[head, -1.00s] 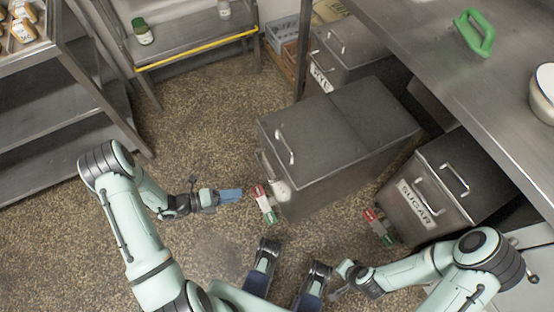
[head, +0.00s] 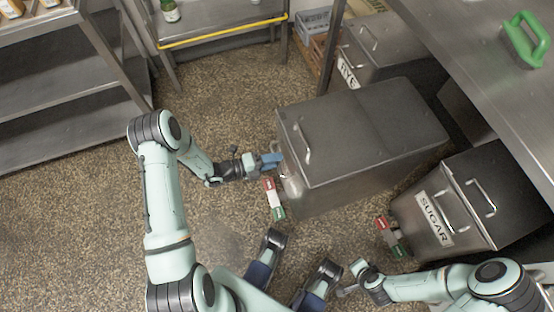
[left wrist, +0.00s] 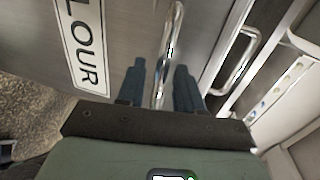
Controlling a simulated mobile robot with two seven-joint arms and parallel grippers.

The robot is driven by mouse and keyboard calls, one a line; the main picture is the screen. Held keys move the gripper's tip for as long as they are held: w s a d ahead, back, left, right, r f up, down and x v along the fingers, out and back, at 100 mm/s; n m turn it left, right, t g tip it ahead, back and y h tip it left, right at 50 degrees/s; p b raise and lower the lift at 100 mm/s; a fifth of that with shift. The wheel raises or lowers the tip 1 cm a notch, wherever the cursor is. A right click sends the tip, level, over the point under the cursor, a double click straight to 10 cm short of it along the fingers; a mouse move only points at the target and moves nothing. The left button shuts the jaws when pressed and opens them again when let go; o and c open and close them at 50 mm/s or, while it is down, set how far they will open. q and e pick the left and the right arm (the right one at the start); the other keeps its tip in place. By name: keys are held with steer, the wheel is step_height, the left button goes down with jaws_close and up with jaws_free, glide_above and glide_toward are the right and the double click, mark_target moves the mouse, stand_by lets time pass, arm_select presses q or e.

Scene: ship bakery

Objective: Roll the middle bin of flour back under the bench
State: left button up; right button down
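The middle flour bin (head: 385,130) is a grey steel box with a lid, standing out from the bench between the RYE and SUGAR bins. Part of its FLOUR label (left wrist: 82,42) shows in the left wrist view. My left gripper (head: 272,160) is at the bin's front face. In the left wrist view my left gripper (left wrist: 160,88) is open, with its two blue fingers on either side of the bin's front handle (left wrist: 172,50). My right gripper (head: 350,279) is low in the head view, apart from the bins; its finger gap is unclear.
The SUGAR bin (head: 469,190) stands right of the flour bin, the RYE bin (head: 375,48) behind it. A red, white and green piece (head: 273,199) sits low at the flour bin's front. The steel bench (head: 470,40) overhangs at right. Floor (head: 200,225) at left is clear.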

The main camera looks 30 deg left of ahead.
arm_select(q)
steer(key=shift+w+d+f, duration=0.1)
steer(key=shift+w+d, duration=0.3)
steer(key=shift+w, duration=0.1)
jaws_close()
